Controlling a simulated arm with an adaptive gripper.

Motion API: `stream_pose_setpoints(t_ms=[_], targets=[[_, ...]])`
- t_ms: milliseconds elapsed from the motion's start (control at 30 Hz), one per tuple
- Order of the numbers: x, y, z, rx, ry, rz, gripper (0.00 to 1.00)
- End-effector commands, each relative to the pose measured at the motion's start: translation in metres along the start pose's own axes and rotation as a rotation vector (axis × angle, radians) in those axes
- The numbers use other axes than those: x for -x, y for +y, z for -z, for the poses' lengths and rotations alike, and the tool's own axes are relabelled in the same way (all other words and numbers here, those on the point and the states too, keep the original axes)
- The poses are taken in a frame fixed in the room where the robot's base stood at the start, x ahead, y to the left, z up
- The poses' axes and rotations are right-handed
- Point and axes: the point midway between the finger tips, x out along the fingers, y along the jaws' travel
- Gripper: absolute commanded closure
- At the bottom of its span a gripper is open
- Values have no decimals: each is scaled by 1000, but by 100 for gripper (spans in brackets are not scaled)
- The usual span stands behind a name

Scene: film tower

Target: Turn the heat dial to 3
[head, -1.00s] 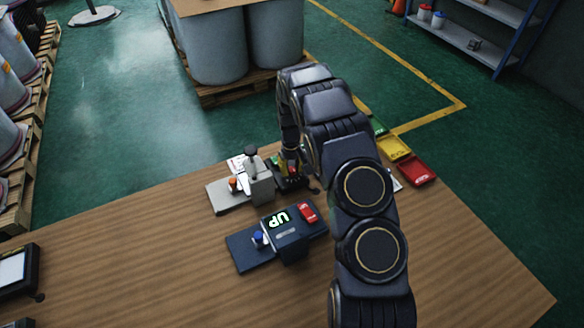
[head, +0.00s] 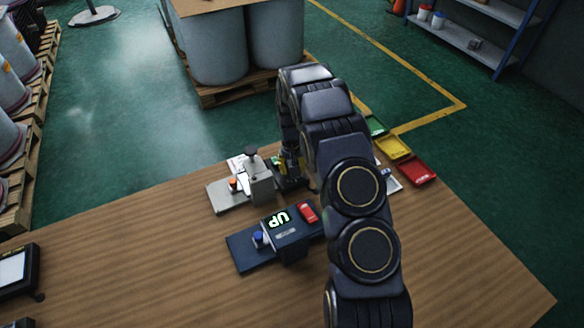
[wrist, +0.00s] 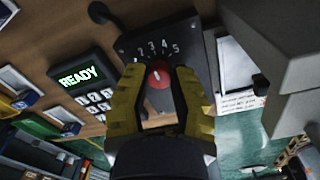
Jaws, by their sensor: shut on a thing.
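The red heat dial (wrist: 158,75) sits on a dark panel (wrist: 192,32) in the wrist view. White numbers run in an arc above it, with 2, 3, 4 and 5 legible. A pale mark on the dial points up, roughly toward the 3; it is too small to tell exactly. My gripper (wrist: 158,84) has a yellow finger on each side of the dial and is shut on it. In the head view my gripper (head: 291,160) is down at the dark device behind the grey press; the dial is hidden there.
A keypad (wrist: 84,84) reading READY is left of the panel in the wrist view. In the head view, a grey press (head: 262,185) and a blue device (head: 294,236) showing UP stand close by. Coloured trays (head: 394,147) lie at the right edge.

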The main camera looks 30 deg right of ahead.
Motion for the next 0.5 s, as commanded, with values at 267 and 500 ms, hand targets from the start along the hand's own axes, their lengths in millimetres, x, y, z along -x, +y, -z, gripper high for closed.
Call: stream_pose_setpoints(t_ms=[267, 500], targets=[[-3, 0, -4, 1, -14, -2, 46], [-1, 0, -2, 1, -7, -1, 46]])
